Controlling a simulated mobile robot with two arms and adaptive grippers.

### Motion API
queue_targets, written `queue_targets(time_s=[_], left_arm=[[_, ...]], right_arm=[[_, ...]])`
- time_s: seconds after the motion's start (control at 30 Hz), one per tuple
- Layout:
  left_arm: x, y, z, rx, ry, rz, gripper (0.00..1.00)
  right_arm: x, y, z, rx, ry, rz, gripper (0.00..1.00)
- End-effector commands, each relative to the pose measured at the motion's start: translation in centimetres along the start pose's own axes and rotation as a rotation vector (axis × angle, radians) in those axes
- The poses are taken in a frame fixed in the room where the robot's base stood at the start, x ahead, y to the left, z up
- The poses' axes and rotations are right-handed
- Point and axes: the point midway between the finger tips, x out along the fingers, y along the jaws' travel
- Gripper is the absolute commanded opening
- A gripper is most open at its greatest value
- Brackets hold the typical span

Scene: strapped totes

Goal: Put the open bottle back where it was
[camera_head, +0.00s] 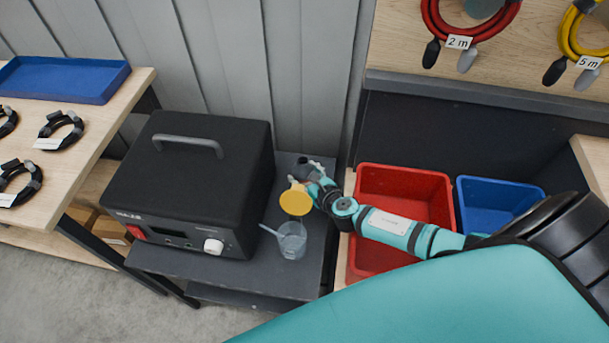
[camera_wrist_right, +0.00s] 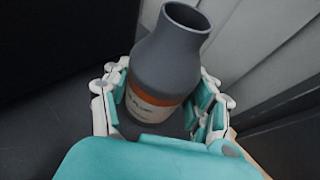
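The open bottle (camera_wrist_right: 170,70) is dark grey with an orange band and a pale label; its open mouth faces up in the right wrist view. My right gripper (camera_wrist_right: 160,112) has its fingers on both sides of the bottle, against its body. In the head view my right gripper (camera_head: 312,178) is over the right back part of the dark stand, and the bottle's dark top (camera_head: 299,168) shows between the fingers. Whether its base touches the stand is hidden. My left gripper is in neither view.
A yellow disc-like thing (camera_head: 295,200) and a clear beaker (camera_head: 292,243) with a thin rod are close in front of the gripper. A black device (camera_head: 195,180) stands left on the dark stand (camera_head: 240,276). Red (camera_head: 388,262) and blue (camera_head: 495,205) bins are to the right.

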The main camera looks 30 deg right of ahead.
Motion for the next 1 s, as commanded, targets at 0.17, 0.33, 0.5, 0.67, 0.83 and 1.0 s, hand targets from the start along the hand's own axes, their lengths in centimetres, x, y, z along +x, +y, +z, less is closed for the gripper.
queue_targets(time_s=[0.17,0.33,0.5,0.67,0.83,1.0], left_arm=[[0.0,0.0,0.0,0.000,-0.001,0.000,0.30],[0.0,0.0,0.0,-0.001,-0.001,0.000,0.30],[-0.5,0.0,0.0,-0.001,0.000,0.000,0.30],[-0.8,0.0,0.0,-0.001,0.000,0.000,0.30],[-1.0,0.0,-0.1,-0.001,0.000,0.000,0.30],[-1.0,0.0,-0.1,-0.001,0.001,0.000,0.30]], right_arm=[[0.0,0.0,0.0,0.000,0.001,0.000,0.82],[0.0,0.0,0.0,0.000,0.001,0.000,0.82],[-0.3,0.0,0.4,-0.001,0.001,0.001,0.82],[-2.8,0.0,0.3,-0.002,0.002,0.002,0.82],[-5.7,0.0,0.2,-0.001,0.003,0.002,0.82],[-7.3,0.0,0.2,-0.001,0.001,0.000,0.82]])
